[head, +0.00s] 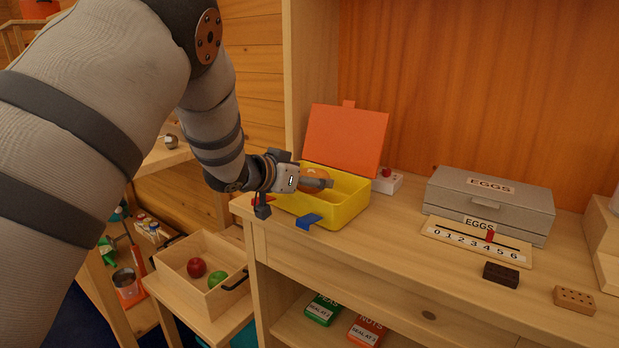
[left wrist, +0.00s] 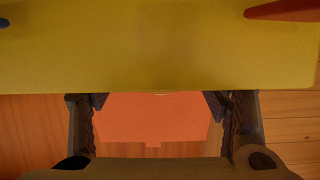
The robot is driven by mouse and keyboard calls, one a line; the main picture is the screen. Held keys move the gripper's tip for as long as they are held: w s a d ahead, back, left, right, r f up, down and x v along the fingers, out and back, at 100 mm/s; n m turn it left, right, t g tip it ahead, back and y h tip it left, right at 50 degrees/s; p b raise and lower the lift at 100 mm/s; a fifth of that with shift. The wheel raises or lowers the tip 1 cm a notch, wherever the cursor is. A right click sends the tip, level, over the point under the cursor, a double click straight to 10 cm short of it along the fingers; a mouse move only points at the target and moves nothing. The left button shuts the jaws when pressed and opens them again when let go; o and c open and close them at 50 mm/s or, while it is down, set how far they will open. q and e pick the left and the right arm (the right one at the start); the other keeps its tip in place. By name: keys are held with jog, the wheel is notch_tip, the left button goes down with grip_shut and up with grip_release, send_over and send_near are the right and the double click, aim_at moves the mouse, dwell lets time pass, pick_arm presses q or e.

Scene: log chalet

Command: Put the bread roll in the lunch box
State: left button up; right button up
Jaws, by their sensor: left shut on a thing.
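The yellow lunch box (head: 345,212) stands on the wooden desk with its orange lid (head: 346,138) open, tilted up at the back. My left gripper (head: 318,182) reaches over the box's near left side, its fingertips down at the opening. It is shut on the rounded orange-brown bread roll (head: 315,173), which is partly hidden by the fingers. In the left wrist view the yellow box wall (left wrist: 160,45) hides the fingertips and the roll; the lid (left wrist: 150,118) shows between the spread fingers. Whether the roll touches the box floor, I cannot tell. My right gripper is not in view.
A red-buttoned white device (head: 388,182) stands close right of the lid. A grey egg case (head: 490,205) and number board (head: 476,240) are farther right. A blue latch (head: 309,221) sticks out at the box front. A wooden crate (head: 215,300) with apples stands lower left.

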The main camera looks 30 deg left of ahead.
pick_arm(q)
jog(key=shift+s+f, duration=0.1)
jog(key=shift+f, duration=0.35)
jog(key=o, duration=1.1)
jog(key=shift+f, duration=0.15)
jog(key=shift+w+r+p+v, duration=0.1)
jog(key=shift+r+p+v, duration=0.15)
jog(key=shift+v, duration=1.8)
jog(key=shift+w+r+p+v, duration=0.15)
jog(key=shift+p+v, duration=0.2)
jog(key=shift+v, duration=1.75)
jog(key=shift+r+p+v, duration=0.2)
jog(key=shift+p+v, duration=0.1)
jog(key=shift+v, duration=1.75)
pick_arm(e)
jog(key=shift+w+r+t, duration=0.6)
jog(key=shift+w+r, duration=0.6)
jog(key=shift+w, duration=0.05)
